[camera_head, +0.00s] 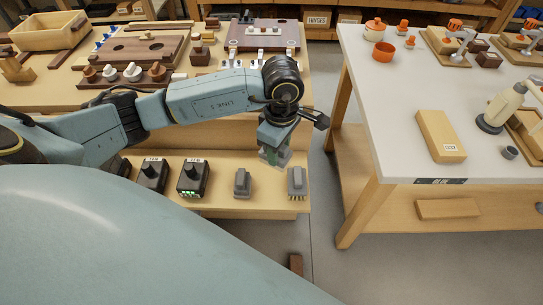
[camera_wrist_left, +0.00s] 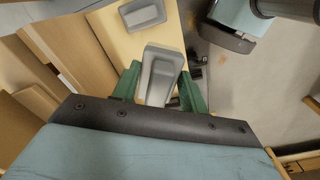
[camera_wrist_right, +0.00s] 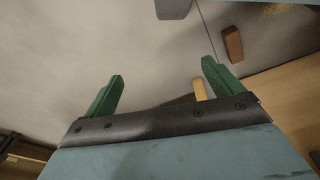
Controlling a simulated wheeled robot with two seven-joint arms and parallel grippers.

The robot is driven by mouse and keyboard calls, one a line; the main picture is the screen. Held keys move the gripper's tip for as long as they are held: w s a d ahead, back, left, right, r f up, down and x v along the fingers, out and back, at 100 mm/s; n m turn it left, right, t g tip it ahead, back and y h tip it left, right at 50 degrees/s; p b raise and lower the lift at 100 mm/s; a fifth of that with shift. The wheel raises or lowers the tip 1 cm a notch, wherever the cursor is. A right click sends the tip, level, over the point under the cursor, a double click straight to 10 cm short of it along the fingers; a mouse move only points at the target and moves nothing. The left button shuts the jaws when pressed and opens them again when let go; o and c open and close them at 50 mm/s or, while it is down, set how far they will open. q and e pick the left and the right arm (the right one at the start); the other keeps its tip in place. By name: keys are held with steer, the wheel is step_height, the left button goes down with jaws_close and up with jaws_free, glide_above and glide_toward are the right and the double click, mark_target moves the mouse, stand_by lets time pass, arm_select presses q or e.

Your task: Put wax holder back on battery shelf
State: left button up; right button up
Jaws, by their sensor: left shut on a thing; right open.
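My left gripper (camera_head: 274,156) is shut on a grey, rounded block-like piece, which I take to be the wax holder (camera_wrist_left: 160,72). In the left wrist view the piece sits between the green fingers (camera_wrist_left: 158,88); in the head view the fingers mostly hide it. The gripper points down over the right part of the low wooden shelf (camera_head: 225,202), which I take to be the battery shelf. Two grey pieces stand there, one (camera_head: 242,183) left of the gripper and one (camera_head: 296,181) to its right. My right gripper (camera_wrist_right: 162,88) is open and empty over grey floor.
Black boxes with knobs (camera_head: 193,178) stand left on the low shelf. The bench top (camera_head: 60,92) above holds boards and small parts. A white table (camera_head: 390,110) stands to the right across a floor gap. A brown block (camera_wrist_right: 232,44) lies beyond the right gripper.

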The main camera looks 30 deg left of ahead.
arm_select(q)
steer(key=f+n+b, duration=0.1)
steer(key=n+b, duration=0.1)
steer(key=n, duration=0.1)
steer(key=a+f+n+b, duration=0.1)
steer(key=f+n+b, duration=0.1)
steer(key=n, duration=0.2)
steer(key=w+f+n+b, duration=0.1)
steer(key=n+b, duration=0.1)
steer(key=n, duration=0.2)
steer(key=shift+a+f, duration=0.35)
steer(key=n, duration=0.1)
steer(key=n+b, duration=0.2)
steer(key=shift+a+f, duration=0.25)
steer(key=shift+f, duration=0.15)
steer(key=shift+f+n, duration=0.35)
steer(key=shift+n, duration=0.05)
step_height(320, 180, down, 9)
steer(key=b, duration=0.3)
steer(key=shift+f, duration=0.1)
arm_select(e)
steer(key=w+a+r, duration=0.1)
steer(key=w+r, duration=0.2)
steer(key=r, duration=0.3)
steer(key=w+a+r+t, duration=0.1)
steer(key=w+r, duration=0.2)
steer(key=r, duration=0.3)
steer(key=shift+a, duration=0.3)
steer(key=shift+r, duration=0.1)
